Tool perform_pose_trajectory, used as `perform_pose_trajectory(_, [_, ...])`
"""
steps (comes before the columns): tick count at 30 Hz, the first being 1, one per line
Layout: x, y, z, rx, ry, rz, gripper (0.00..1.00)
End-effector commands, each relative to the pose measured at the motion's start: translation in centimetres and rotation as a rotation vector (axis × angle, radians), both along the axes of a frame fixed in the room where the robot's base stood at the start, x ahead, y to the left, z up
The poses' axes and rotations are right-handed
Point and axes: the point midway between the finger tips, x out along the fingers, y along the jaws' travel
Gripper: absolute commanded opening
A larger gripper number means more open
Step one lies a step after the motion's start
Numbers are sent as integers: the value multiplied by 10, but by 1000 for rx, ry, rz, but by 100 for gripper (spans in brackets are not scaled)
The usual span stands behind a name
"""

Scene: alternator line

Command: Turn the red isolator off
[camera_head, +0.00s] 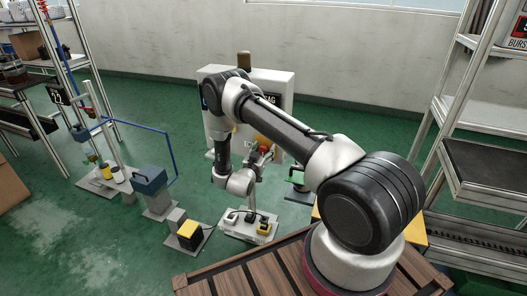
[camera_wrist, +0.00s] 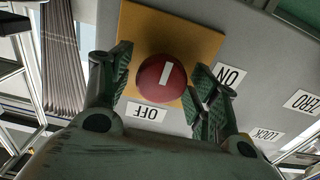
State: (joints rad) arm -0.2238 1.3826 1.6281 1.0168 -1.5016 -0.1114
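The red isolator knob (camera_wrist: 153,84), round with a white bar mark, sits on a yellow plate (camera_wrist: 200,37) on a grey panel. In the wrist view the bar runs nearly upright in the picture. An OFF label (camera_wrist: 146,112) is below the knob and an ON label (camera_wrist: 230,75) is to its right, both upside down. My gripper (camera_wrist: 162,64) is open, with one finger on each side of the knob; I cannot tell whether they touch it.
LOCK (camera_wrist: 266,134) and ZERO (camera_wrist: 303,101) labels are further right on the panel. In the head view, a grey box with a yellow part (camera_head: 191,232) and a blue box (camera_head: 150,180) stand on the green floor at left. A metal rack (camera_head: 478,165) stands at right.

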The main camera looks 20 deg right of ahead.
Motion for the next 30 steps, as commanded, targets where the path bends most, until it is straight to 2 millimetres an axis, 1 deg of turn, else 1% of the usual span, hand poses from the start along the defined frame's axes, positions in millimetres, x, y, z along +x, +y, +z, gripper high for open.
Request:
perform_pose_trajectory(1, [0,0,0,0,0,0,47])
perform_pose_trajectory(6, [0,0,0,0,0,0,18])
perform_pose_trajectory(14, [0,0,0,-10,10,0,17])
perform_pose_trajectory(19, [0,0,0,-51,51,0,17])
perform_pose_trajectory(23, [0,1,0,-107,108,0,17])
perform_pose_trajectory(30, [1,2,0,-256,258,0,17])
